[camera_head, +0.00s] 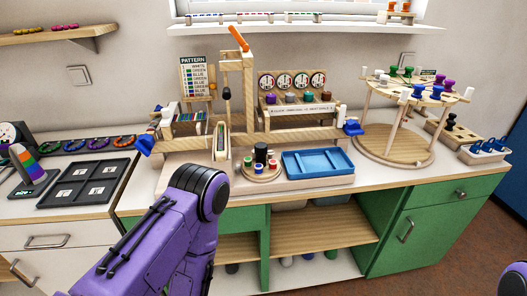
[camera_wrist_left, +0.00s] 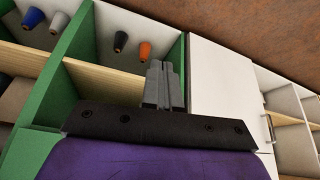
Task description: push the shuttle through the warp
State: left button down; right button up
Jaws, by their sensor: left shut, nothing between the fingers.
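A wooden loom frame (camera_head: 237,82) with a tall post and blue end knobs stands on the counter. A small striped coloured patch (camera_head: 190,117) at its left may be warp threads, but it is too small to tell. In the wrist view my left gripper (camera_wrist_left: 164,84) is shut and empty, in front of the open cupboard shelves. In the head view its fingers are hidden by my purple arm. My right gripper is out of view.
A blue tray (camera_head: 318,162) and a round board with spools (camera_head: 262,170) sit at the counter front. A wooden peg stand (camera_head: 397,146) is at right, a black tray (camera_head: 84,184) at left. Cone spools (camera_wrist_left: 145,50) stand on the cupboard shelves.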

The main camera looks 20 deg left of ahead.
pick_arm(q)
jog(key=w+d+r+n+t+y+p, duration=0.1)
jog(key=w+d+r+n+t+p, duration=0.15)
jog(key=w+r+n+p, duration=0.7)
jog(key=w+d+r+n+t+y+p, duration=0.1)
jog(key=w+r+n+t+y+p, duration=0.15)
jog(key=r+n, duration=1.25)
jog(key=w+d+r+n+t+y+p, duration=0.1)
jog(key=w+d+r+n+t+p, duration=0.15)
jog(key=w+r+n+p, duration=0.95)
jog(key=m+b, duration=0.3)
jog(key=b, duration=1)
send_near(221, 159)
notch_tip(221, 159, down, 2)
jog(key=s+d, duration=0.1)
jog(key=s, duration=0.1)
jog(key=shift+n+t, duration=0.25)
jog(key=shift+t, duration=0.2)
jog(key=w+a+p, duration=0.1)
jog(key=w, duration=0.1)
jog(key=w+a+p, duration=0.1)
jog(key=p, duration=0.1)
jog(key=w+a+p, duration=0.2)
jog(key=shift+w+f, duration=0.1)
jog(key=shift+w, duration=0.25)
jog(key=shift+w+a+f, duration=0.2)
jog(key=shift+w+a, duration=0.1)
jog(key=shift+w, duration=0.2)
